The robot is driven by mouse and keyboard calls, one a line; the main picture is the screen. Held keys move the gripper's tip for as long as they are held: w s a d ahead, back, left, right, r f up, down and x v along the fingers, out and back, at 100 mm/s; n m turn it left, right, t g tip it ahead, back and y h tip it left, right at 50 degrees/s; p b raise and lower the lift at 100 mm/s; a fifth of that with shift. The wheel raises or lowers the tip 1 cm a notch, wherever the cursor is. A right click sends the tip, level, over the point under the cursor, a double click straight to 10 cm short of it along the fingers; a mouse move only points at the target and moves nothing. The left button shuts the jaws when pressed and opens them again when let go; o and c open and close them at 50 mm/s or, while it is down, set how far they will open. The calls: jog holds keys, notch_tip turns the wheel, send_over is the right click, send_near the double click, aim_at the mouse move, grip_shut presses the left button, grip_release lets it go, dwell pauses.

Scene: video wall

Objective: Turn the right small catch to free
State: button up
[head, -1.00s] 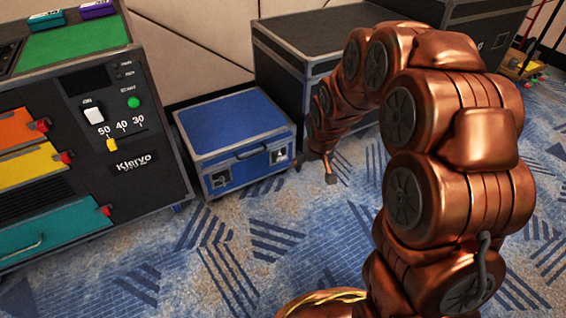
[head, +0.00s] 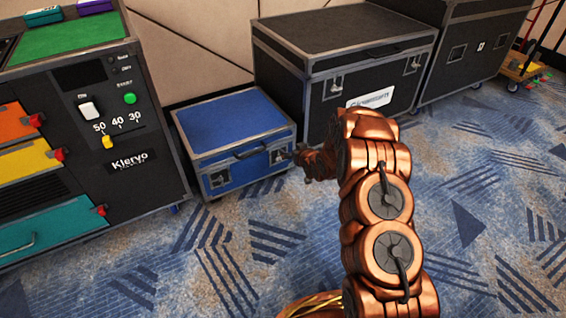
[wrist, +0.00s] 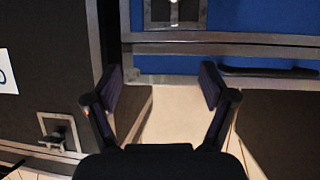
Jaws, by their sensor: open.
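The small blue case (head: 232,118) stands on the carpet, with a dark handle (head: 249,150) on its front. Its right catch (head: 278,157) is on the front near the right corner, and its left catch (head: 218,179) is further left. In the wrist view the right catch (wrist: 174,12) is a metal fitting on a plate, cut off by the top edge. My gripper (head: 297,157) is close to the case's right front corner, beside the right catch. In the wrist view my gripper (wrist: 162,82) is open, empty between its fingers. The catch's exact turn is unclear.
A large black case (head: 345,75) stands behind and to the right of the blue case. A black rack (head: 150,130) with coloured drawers stands to the left. Carpet in front is clear. The blue case's handle (wrist: 268,72) also shows in the wrist view.

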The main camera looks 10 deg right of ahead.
jog(key=t+y, duration=0.1)
jog(key=t, duration=0.1)
send_near(281, 158)
jog(key=w+d+r, duration=0.1)
jog(key=w+r, duration=0.1)
jog(key=w, duration=0.1)
notch_tip(281, 158, down, 5)
jog(key=s+n+t+y+b, duration=0.1)
jog(key=s+t+y+b, duration=0.1)
jog(key=t, duration=0.1)
jog(key=b+x, duration=0.3)
jog(key=x, duration=0.4)
jog(key=shift+w+a+b, duration=0.25)
jog(key=shift+a+b, duration=0.05)
jog(key=shift+b, duration=0.05)
jog(key=shift+r, duration=0.1)
jog(key=c, duration=1.2)
